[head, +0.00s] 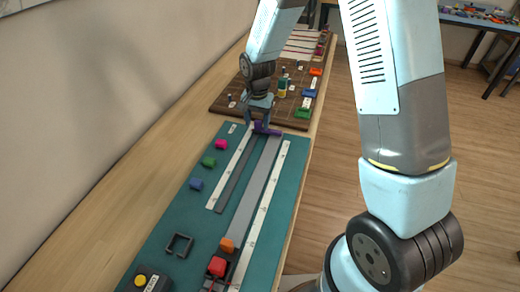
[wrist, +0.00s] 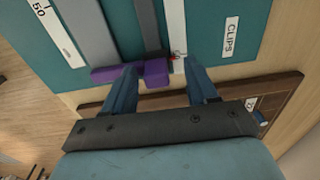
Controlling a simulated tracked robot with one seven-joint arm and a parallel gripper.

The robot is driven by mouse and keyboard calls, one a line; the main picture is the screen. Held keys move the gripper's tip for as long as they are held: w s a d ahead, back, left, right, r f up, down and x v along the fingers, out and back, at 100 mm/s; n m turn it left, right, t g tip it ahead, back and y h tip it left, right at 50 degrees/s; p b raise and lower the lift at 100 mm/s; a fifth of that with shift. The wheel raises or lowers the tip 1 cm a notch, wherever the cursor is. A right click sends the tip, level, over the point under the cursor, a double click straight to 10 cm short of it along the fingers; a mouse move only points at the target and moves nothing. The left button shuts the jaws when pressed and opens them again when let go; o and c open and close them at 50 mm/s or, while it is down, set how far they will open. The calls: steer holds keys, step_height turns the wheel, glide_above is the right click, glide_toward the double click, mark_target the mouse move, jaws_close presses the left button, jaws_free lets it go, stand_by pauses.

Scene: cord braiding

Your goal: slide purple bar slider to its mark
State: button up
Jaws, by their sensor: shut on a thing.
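The purple bar slider (head: 268,130) lies across the far end of the grey tracks on the teal board. In the wrist view its purple block (wrist: 156,73) sits between my fingers, and its bar (wrist: 110,75) runs left behind the left finger. My gripper (head: 258,122) is shut on the slider, pointing down at it. A dark grey track (wrist: 148,25) and a lighter grey track (head: 257,190) run away from the slider. White scale strips flank them, the left one (head: 231,170) and the right one (head: 264,212). A small red mark (wrist: 175,56) shows beside the purple block.
Pink (head: 221,145), green (head: 209,162) and blue (head: 196,184) blocks stand left of the tracks. A red block (head: 217,266) and an orange block (head: 227,245) stand at the near end. A brown board (head: 225,108) with small parts lies just beyond the slider.

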mark_target(259, 121)
steer(key=shift+s+d+f, duration=0.25)
steer(key=shift+s+f, duration=0.25)
steer(key=shift+f, duration=0.2)
steer(key=shift+w+r+g, duration=0.3)
steer(key=shift+w+r, duration=0.15)
steer(key=shift+w, duration=0.05)
steer(key=shift+r, duration=2.95)
steer(key=shift+r, duration=0.15)
steer(key=s+d+r+n+t, duration=0.15)
steer(key=s+d+r, duration=0.25)
steer(key=d+r, duration=0.4)
steer(key=s+d+r+t, duration=0.2)
steer(key=s+d+r, duration=0.25)
steer(key=r, duration=0.55)
steer(key=s+d+r+n+t, duration=0.1)
steer(key=s+d+r, duration=0.2)
steer(key=s+d, duration=0.2)
steer(key=s+d+r+n+t, duration=0.1)
steer(key=s+d+r, duration=0.3)
steer(key=s, duration=0.6)
steer(key=shift+d, duration=0.45)
